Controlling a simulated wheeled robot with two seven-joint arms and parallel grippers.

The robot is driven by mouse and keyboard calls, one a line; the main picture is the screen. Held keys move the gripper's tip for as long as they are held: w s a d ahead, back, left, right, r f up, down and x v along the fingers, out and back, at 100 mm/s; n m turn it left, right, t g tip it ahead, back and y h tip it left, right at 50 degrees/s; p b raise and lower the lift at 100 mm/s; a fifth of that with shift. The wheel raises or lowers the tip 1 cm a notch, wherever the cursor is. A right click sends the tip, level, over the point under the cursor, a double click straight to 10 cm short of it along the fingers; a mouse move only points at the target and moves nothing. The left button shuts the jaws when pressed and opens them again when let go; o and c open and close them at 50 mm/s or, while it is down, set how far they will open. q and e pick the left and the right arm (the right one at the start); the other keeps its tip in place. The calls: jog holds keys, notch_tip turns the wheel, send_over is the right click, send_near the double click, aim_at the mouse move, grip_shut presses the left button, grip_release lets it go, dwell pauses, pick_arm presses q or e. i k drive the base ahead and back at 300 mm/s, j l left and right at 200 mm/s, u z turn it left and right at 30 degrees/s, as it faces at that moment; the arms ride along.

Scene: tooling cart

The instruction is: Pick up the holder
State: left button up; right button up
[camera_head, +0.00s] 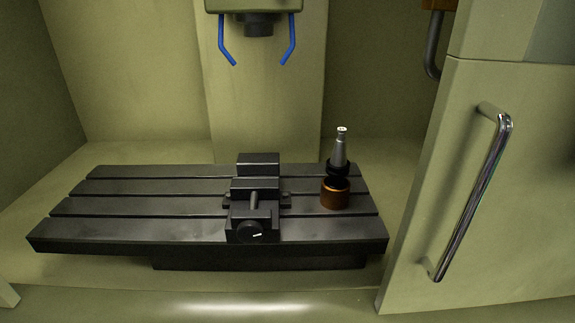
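The holder (339,153) is a grey metal taper with a bright tip and a black collar. It stands upright in a round orange-brown base (335,193) near the right end of the dark slotted machine table (120,206). Neither of my grippers shows in the head view, and nothing touches the holder.
A black vise (255,205) sits mid-table, left of the holder. A spindle head (258,22) with blue bent hoses hangs above. A door (530,190) with a chrome handle (472,195) stands at the right. The left part of the table is bare.

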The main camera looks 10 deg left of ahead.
aim_at(338, 167)
jog(key=j+z, duration=0.15)
jog(key=z, duration=0.25)
jog(key=j+z, duration=0.15)
jog(key=z, duration=0.3)
jog(key=j+z, duration=0.2)
jog(key=z, duration=0.2)
jog(key=j+z, duration=0.15)
jog(key=z, duration=0.3)
